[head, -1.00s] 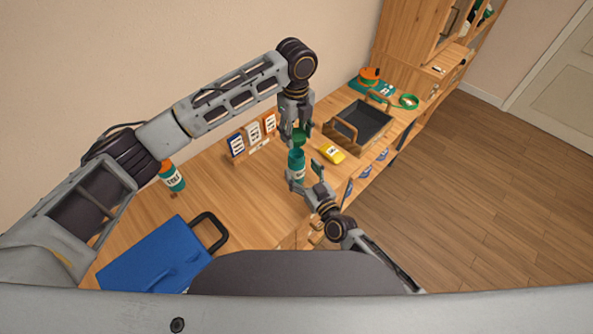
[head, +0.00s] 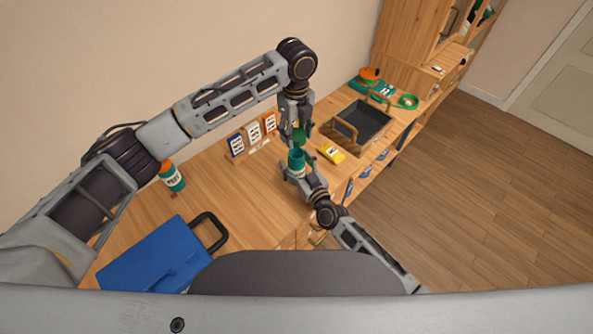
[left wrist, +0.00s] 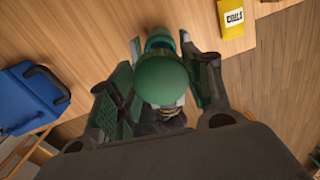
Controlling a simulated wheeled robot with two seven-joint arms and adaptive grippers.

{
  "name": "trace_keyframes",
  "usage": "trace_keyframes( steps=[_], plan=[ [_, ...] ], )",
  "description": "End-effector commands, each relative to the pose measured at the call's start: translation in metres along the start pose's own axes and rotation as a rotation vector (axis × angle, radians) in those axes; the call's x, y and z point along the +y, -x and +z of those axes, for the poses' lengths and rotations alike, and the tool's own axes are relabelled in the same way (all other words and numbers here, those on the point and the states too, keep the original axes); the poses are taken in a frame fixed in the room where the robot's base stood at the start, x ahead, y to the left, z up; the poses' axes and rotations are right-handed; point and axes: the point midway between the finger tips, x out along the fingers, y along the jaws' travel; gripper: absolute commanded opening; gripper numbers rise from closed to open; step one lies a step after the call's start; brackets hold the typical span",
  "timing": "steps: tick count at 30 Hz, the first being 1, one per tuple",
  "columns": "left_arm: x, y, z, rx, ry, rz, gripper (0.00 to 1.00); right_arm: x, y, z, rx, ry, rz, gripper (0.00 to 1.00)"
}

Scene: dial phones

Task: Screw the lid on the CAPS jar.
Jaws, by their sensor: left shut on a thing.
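My left gripper (head: 298,132) is shut on a green lid (head: 299,137) and holds it just above an open teal jar (head: 297,160). The lid (left wrist: 162,78) lies between the fingers in the left wrist view and hides most of the jar (left wrist: 160,40) beneath it. The jar stands upright on the counter, with its label mostly covered, so I cannot read it. My right gripper (head: 294,175) is low at the jar, with its fingers around the body. I cannot tell whether they press on it.
A yellow box (head: 331,154) lies right of the jar, and a dark tray with wooden handles (head: 361,122) is beyond it. Cards (head: 253,136) stand behind, left of the lid. A teal jar with an orange lid (head: 172,178) and a blue case (head: 155,258) are on the left.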

Motion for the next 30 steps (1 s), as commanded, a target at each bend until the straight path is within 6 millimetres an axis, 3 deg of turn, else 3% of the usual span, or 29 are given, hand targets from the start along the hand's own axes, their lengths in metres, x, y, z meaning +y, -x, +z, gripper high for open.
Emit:
trace_keyframes(
  steps=[1, 14, 20, 30],
  plan=[
    [0.000, 0.000, 0.000, 0.000, 0.000, 0.000, 0.43, 0.000, 0.000, 0.000, 0.000, 0.000, 0.000, 0.61],
    [0.000, 0.000, 0.000, 0.000, 0.000, 0.000, 0.43, 0.000, 0.000, 0.000, 0.000, 0.000, 0.000, 0.08],
    [0.000, -0.007, 0.000, 0.001, 0.000, 0.002, 0.43, 0.000, 0.000, 0.000, 0.000, 0.000, 0.000, 0.08],
    [0.000, -0.038, 0.000, 0.000, 0.000, 0.004, 0.43, 0.000, 0.000, 0.000, 0.000, 0.000, 0.000, 0.08]
  ],
)
